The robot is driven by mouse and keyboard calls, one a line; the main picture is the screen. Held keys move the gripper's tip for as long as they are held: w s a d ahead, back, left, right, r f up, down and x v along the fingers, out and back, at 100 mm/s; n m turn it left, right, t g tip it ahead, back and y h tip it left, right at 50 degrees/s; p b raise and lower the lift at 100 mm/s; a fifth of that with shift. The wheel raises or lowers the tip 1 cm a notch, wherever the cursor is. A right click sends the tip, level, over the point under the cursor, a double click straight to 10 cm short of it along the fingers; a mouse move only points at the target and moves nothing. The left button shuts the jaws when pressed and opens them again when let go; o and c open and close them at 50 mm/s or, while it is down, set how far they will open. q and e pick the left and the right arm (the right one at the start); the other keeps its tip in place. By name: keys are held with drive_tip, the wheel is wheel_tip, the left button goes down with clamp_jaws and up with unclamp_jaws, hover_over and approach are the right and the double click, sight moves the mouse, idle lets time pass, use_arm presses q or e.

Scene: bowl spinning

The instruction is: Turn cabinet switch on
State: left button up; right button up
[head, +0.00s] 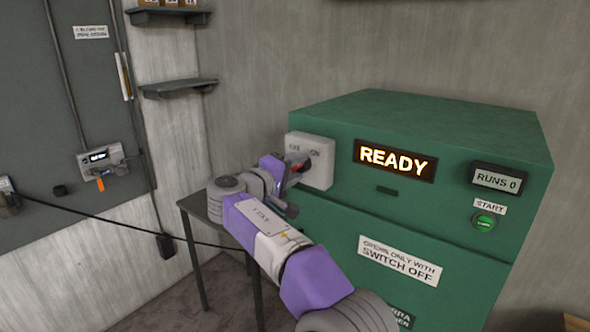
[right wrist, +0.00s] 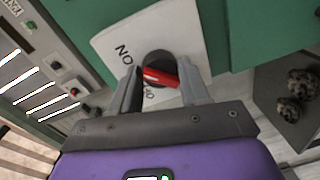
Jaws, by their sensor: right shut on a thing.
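The green cabinet (head: 420,200) stands at the right with a lit READY display (head: 394,160). On its front left is a pale switch plate (head: 318,155) marked OFF and ON. My right gripper (head: 292,172) reaches the plate from the front left. In the right wrist view my right gripper (right wrist: 160,85) has a finger at each side of the handle and is shut on it. The OFF label is partly hidden there. My left gripper is out of view.
A green START button (head: 484,222) and a RUNS 0 counter (head: 497,180) are on the cabinet's right side. A dark table (head: 195,206) stands left of the cabinet. A grey wall panel (head: 50,150) and shelves (head: 178,88) are at the left.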

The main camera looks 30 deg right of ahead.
drive_tip(key=shift+r, duration=0.15)
drive_tip(key=o, duration=1)
drive_tip(key=shift+o, duration=0.2)
drive_tip(key=v, duration=0.7)
drive_tip(key=shift+a, duration=0.3)
